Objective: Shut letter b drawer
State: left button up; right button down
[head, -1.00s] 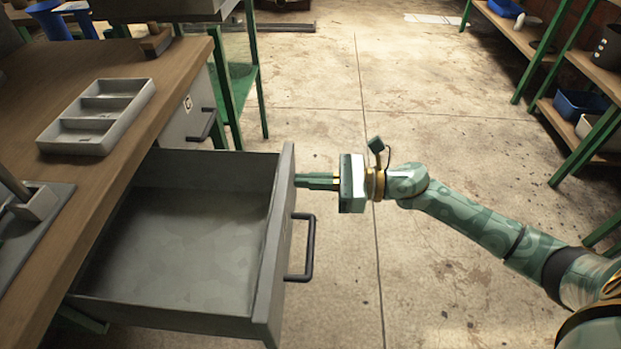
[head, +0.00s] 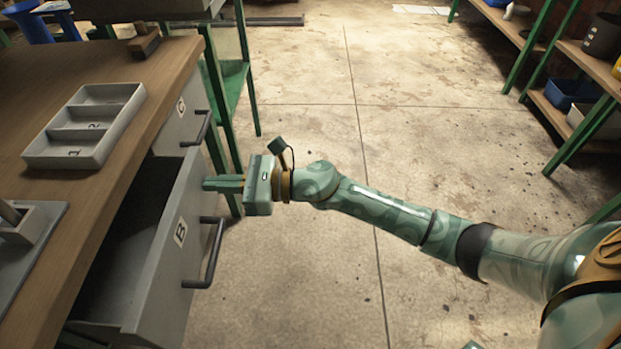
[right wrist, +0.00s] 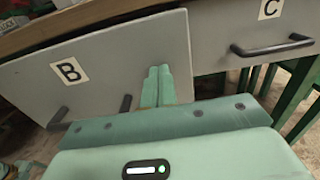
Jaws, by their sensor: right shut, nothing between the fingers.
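The grey drawer marked B (head: 172,262) is partly open under the wooden bench, and I see into its empty-looking inside. Its dark bar handle (head: 212,255) is on the front face. In the right wrist view the B front (right wrist: 100,68) fills the left and middle. My right gripper (head: 208,184) is shut and empty, its fingertips at the far upper part of the B front, beyond the handle. In the right wrist view its closed fingers (right wrist: 158,84) lie against or just before that front; exact contact is hard to tell. My left gripper is not in view.
The drawer marked C (head: 182,120) is beside B, farther back, and looks closed. A grey compartment tray (head: 87,162) sits on the wooden bench (head: 110,205). Green-legged shelves (head: 585,60) with bins stand at the right. The concrete floor between is clear.

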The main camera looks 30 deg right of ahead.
jog(key=b+x, duration=0.1)
jog(key=x, duration=0.8)
jog(key=shift+w+a+f, duration=0.1)
jog(key=shift+w, duration=0.05)
jog(key=shift+w+a, duration=0.2)
jog(key=shift+a, duration=0.1)
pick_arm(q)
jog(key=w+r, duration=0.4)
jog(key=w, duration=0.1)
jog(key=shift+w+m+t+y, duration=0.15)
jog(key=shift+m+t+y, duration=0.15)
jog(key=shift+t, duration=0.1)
pick_arm(e)
jog(key=shift+r, duration=0.25)
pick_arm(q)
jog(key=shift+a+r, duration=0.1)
pick_arm(e)
jog(key=shift+w+r, duration=0.1)
